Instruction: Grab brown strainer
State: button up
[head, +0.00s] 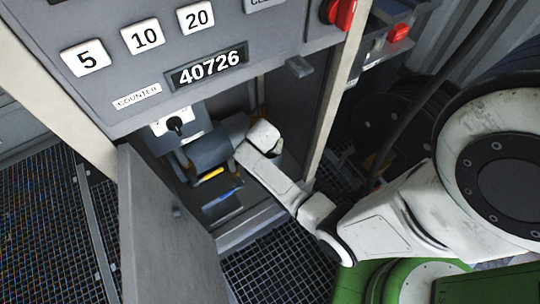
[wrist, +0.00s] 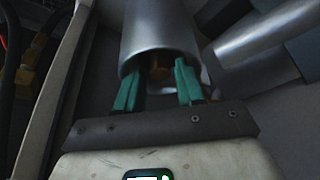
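A brown piece (wrist: 159,72), which looks like the strainer, sits inside the open lower end of a shiny metal cylinder (wrist: 158,28) in the wrist view. Only its end shows; the rest is hidden in the cylinder. My gripper (wrist: 158,76) has two teal fingers, one on each side of the brown piece at the cylinder's mouth. They stand apart, with dark gaps between them and the piece. In the head view my arm reaches into the open cabinet beside a grey cylinder (head: 207,147); the fingertips and the strainer cannot be made out there.
The cabinet door (head: 160,235) stands open at the left. A counter panel (head: 190,45) overhangs the opening, and a pale upright post (head: 337,95) stands to its right. A second metal pipe (wrist: 258,45) lies close to my right finger. Grating (head: 275,270) covers the floor.

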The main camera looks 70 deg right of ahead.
jog(key=shift+c, duration=0.3)
grip_shut()
dwell(0.4)
